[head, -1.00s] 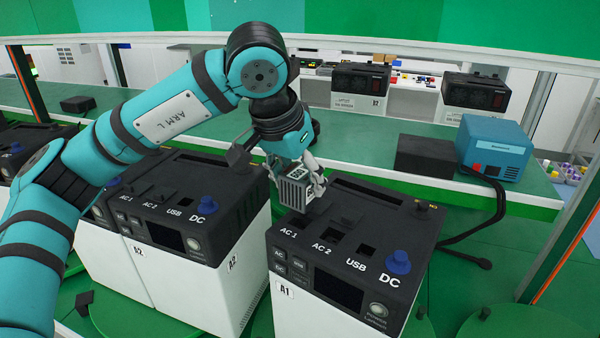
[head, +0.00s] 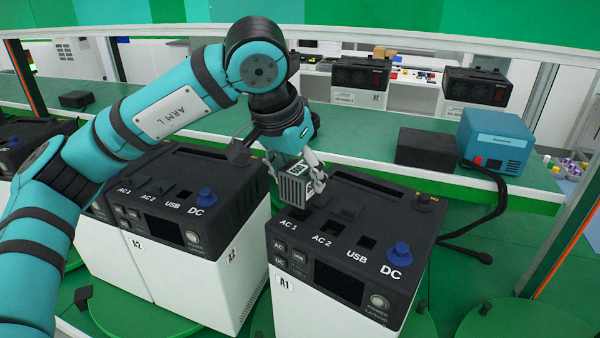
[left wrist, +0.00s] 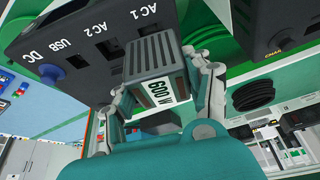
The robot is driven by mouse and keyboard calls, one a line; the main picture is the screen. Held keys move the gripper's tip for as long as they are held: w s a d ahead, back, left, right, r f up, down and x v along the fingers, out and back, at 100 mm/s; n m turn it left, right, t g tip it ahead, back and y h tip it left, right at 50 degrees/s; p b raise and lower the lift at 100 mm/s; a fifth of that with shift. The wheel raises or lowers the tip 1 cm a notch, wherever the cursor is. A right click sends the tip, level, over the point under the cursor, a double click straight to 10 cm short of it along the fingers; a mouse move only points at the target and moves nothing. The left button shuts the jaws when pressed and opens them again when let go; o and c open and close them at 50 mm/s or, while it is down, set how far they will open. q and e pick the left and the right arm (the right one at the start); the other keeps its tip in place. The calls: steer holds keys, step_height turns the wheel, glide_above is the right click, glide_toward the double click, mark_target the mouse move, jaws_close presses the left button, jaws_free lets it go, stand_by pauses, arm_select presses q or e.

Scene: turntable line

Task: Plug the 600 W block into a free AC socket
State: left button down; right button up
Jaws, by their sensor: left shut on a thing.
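My left gripper (head: 303,174) is shut on the 600 W block (head: 293,188), a grey ribbed cube. Its white 600 W label faces the camera in the left wrist view (left wrist: 155,82). The gripper holds the block over the back left of power station A1 (head: 335,320), by the AC 1 marking. The AC 2 socket (head: 335,227) looks empty and also shows in the left wrist view (left wrist: 108,50). A blue plug (head: 399,253) sits at DC. My right gripper is not in view.
Power station A2 (head: 190,290) stands close on the left of A1. A black box (head: 427,150) and a blue device (head: 497,142) with a black cable (head: 500,205) stand on the green counter behind.

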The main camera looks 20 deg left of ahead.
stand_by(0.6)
arm_select(q)
steer(key=shift+f+b, duration=1.15)
steer(key=shift+f, duration=0.1)
steer(key=c, duration=0.5)
jaws_free()
